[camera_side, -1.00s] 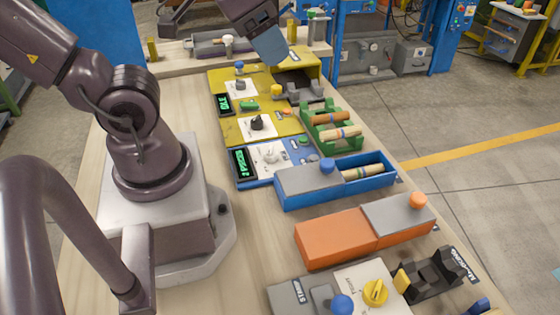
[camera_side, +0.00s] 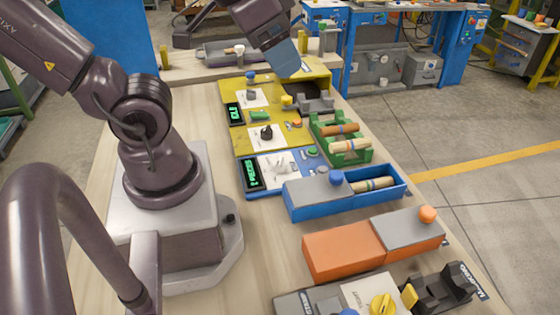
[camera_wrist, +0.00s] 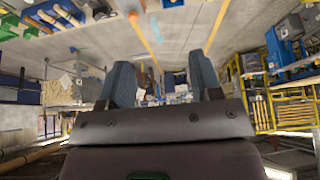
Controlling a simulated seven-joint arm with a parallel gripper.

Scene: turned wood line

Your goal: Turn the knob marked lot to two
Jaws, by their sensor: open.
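My gripper (camera_side: 286,60) is high at the far end of the panels in the side view, with its blue-grey fingers near the yellow box's back edge. In the wrist view my gripper (camera_wrist: 162,75) has its two fingers wide apart with nothing between them. Several knobs stand on white plates: a grey knob (camera_side: 251,94) and a black knob (camera_side: 266,132) on the yellow panels, a pale knob (camera_side: 280,166) on the blue panel, and a yellow knob (camera_side: 381,304) at the near edge. The plate lettering is too small to tell which is marked lot. My gripper touches none of them.
A green rack (camera_side: 350,158) holds turned wood pieces. A blue box (camera_side: 310,207) with a grey lid and an orange box (camera_side: 340,252) stand nearer. A black holder (camera_side: 440,290) is at the near right. Small displays (camera_side: 252,174) are lit green beside the knobs.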

